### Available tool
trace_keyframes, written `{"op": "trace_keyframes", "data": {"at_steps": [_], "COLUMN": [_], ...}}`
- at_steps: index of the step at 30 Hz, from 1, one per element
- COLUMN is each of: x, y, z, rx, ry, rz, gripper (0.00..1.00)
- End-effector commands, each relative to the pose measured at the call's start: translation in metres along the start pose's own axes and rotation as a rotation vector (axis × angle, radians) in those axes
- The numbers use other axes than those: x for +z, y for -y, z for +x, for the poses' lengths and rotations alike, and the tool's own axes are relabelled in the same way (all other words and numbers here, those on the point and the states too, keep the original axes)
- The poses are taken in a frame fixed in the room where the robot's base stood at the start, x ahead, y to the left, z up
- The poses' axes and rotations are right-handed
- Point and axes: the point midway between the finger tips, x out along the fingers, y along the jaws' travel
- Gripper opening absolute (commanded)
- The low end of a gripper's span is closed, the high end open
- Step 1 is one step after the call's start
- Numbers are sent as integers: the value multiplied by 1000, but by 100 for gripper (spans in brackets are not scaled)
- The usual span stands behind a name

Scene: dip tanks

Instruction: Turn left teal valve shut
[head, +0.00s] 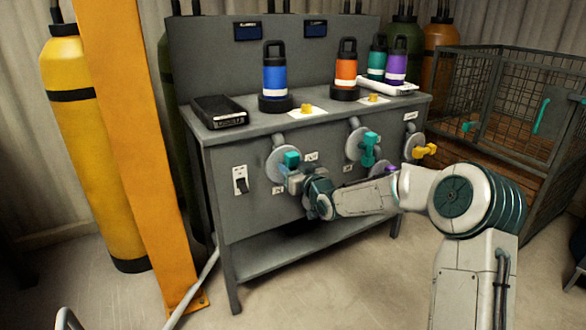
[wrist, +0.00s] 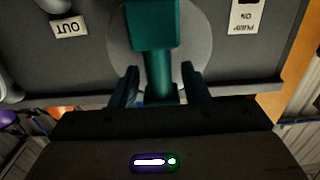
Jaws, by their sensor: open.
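The left teal valve (head: 290,158) sits on a round grey plate on the bench's front panel, left of a second teal valve (head: 369,146). In the wrist view the left valve's teal handle (wrist: 153,25) shows at the top centre, with its narrower part running down between my fingers. My gripper (head: 294,182) is at the left valve in the head view and partly covers its lower side. In the wrist view my gripper (wrist: 160,76) is open, one dark finger on each side of the teal part. I cannot tell whether either finger touches it.
A yellow valve (head: 425,151) is on the panel's right, and a switch (head: 240,180) is on its left. Several bottles stand on the bench top (head: 235,125). An orange post (head: 135,150) stands at the left, and a wire cage (head: 505,85) at the right.

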Motion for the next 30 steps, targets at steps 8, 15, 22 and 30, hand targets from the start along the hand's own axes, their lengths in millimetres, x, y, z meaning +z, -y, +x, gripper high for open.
{"op": "trace_keyframes", "data": {"at_steps": [8, 15, 22, 30], "x": [0, 0, -1, -1], "y": [0, -1, -4, -8], "z": [0, -1, -1, -1], "rx": [1, 1, 3, 4], "ry": [0, 0, 1, 1], "rz": [0, 21, 128, 358], "gripper": [0, 0, 0, 0]}}
